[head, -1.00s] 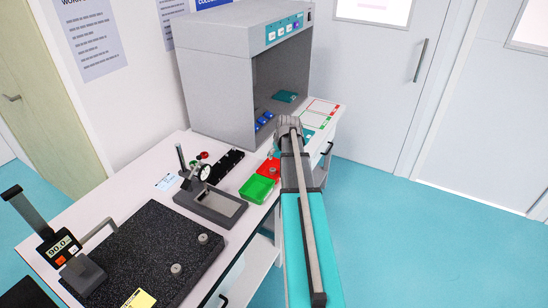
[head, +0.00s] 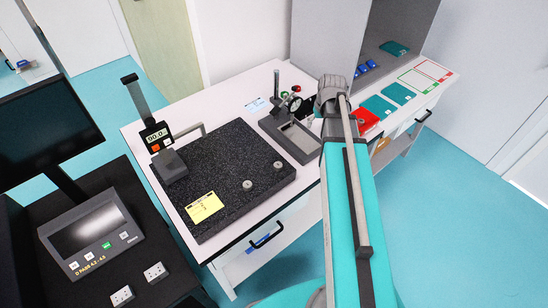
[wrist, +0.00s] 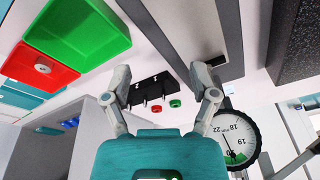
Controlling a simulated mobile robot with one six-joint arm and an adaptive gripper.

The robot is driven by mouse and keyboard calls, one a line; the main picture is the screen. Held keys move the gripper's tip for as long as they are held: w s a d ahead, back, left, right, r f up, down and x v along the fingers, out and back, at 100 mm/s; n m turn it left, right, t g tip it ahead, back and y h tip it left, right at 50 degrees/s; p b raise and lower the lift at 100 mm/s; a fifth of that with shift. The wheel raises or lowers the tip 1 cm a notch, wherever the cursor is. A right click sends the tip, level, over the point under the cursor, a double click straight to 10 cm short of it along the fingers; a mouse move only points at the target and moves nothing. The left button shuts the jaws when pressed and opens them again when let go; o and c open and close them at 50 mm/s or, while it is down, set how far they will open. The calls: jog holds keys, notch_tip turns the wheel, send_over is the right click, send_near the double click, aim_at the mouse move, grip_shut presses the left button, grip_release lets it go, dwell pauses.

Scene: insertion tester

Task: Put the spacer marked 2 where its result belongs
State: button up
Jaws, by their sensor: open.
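Two small grey round spacers, one nearer (head: 248,185) and one farther (head: 278,165), stand apart on the black granite plate (head: 215,160). Another grey round piece (wrist: 42,67) lies in the red tray (wrist: 30,82), beside the green tray (wrist: 90,35). The red tray also shows in the head view (head: 370,118), partly behind my arm. I cannot read a 2 on any piece. My gripper (wrist: 160,74) is open, with nothing seen between its fingers. In the head view my arm hides most of it.
A dial gauge stand (head: 290,130) with a flat base stands behind the granite plate; its dial (wrist: 235,138) is close to my right finger in the wrist view. A black rack (wrist: 150,90) lies beyond the fingers. A height gauge (head: 157,135) and grey cabinet (head: 325,40) flank the bench.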

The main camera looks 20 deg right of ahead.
jog(key=s+a, duration=0.3)
jog(key=a, duration=0.3)
jog(key=s+a+g, duration=0.1)
jog(key=s+a, duration=0.3)
jog(key=a, duration=0.2)
jog(key=s+a+n+g, duration=0.1)
jog(key=s+a, duration=0.2)
jog(key=a, duration=0.4)
jog(key=shift+s+a+f, duration=0.1)
jog(key=shift+s+f, duration=0.1)
jog(key=shift+s, duration=0.05)
jog(key=shift+c, duration=1.2)
